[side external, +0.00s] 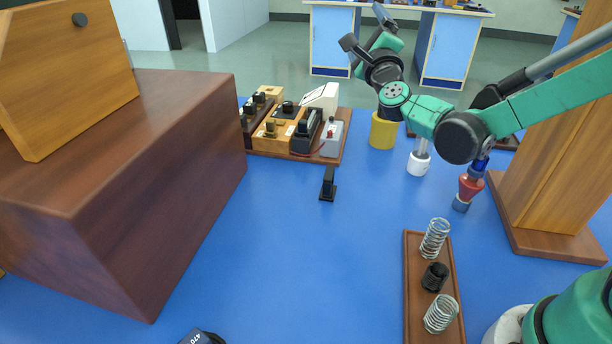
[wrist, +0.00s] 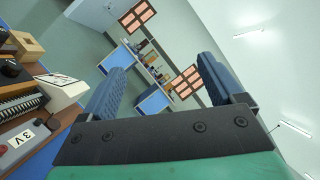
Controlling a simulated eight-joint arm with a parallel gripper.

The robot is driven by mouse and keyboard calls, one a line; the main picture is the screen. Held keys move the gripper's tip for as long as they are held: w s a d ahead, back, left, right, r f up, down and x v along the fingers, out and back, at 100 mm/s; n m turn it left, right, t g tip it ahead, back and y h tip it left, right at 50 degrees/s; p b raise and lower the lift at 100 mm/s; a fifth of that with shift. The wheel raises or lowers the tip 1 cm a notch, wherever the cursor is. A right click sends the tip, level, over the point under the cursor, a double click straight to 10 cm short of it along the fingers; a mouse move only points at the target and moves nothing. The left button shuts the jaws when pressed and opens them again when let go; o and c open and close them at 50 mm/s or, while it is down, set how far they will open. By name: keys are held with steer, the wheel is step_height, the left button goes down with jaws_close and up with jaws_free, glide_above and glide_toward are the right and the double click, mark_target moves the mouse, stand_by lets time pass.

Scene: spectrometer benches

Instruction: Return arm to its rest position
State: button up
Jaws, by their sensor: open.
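My gripper (side external: 366,30) is raised above the far part of the blue bench top in the side external view, up and right of the wooden board of instruments. In the wrist view its two blue ridged fingers (wrist: 160,88) stand wide apart with nothing between them. The wrist camera looks across the room at walls, windows and a distant bench, tilted. My gripper touches nothing that I can see.
Below my arm stand a yellow cylinder (side external: 382,132), a white cylinder (side external: 419,164) and a red-and-blue piece (side external: 469,188). The instrument board (side external: 345,150) is to their left. A tray (side external: 414,290) holds springs in front. A brown cabinet (side external: 150,180) fills the left. The bench middle (side external: 290,250) is clear.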

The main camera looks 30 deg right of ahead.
steer(key=s+a+n+y, duration=0.2)
steer(key=a+n+y, duration=0.3)
steer(key=n+y, duration=0.5)
steer(key=s+f+n+g, duration=1.1)
steer(key=s+n, duration=0.5)
steer(key=n, duration=0.1)
steer(key=shift+a+f+g+h, duration=0.3)
steer(key=shift+a+f, duration=0.05)
steer(key=shift+a, duration=0.1)
